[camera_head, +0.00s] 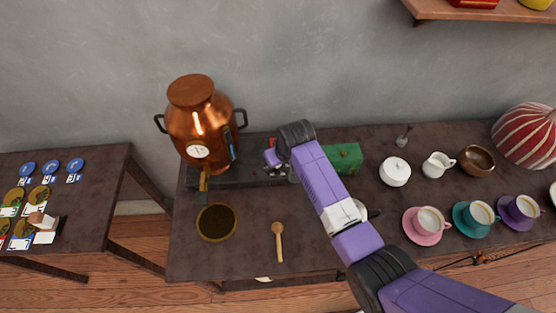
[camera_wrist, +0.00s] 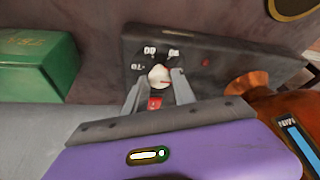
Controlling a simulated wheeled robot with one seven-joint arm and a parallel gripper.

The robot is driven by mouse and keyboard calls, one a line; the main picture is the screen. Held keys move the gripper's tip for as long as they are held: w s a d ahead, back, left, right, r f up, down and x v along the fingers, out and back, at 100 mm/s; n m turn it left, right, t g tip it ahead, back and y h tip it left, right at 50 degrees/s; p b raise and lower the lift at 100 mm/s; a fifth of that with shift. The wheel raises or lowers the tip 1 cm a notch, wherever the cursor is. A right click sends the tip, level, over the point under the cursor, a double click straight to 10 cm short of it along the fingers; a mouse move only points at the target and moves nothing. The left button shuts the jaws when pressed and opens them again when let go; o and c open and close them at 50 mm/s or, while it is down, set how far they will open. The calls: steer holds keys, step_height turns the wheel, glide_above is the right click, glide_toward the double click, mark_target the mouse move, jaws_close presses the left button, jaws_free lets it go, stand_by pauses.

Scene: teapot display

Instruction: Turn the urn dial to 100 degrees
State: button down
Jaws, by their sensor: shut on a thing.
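The copper urn (camera_head: 203,125) stands at the back left of the table on a dark grey base (camera_head: 240,177), with a round white gauge (camera_head: 198,152) on its front. In the wrist view, the white dial (camera_wrist: 158,74) sits on the grey base (camera_wrist: 220,55), with small white labels around it that are hard to read. My gripper (camera_wrist: 158,87) is shut on the dial, one finger on each side. In the head view, my gripper (camera_head: 282,170) is at the base's right part and the dial cannot be made out.
A green box (camera_head: 346,157) stands close to the right of my gripper. A dark round dish (camera_head: 217,222) and wooden spoon (camera_head: 279,240) lie in front. A white sugar pot (camera_head: 394,172) and several cups stand at right. A red spot (camera_wrist: 206,62) shows on the base.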

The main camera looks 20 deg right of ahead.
steer(key=c, duration=1)
jaws_free()
steer(key=shift+c, duration=0.2)
steer(key=shift+r, duration=0.1)
steer(key=v, duration=0.7)
steer(key=shift+r, duration=0.35)
steer(key=shift+s, duration=0.15)
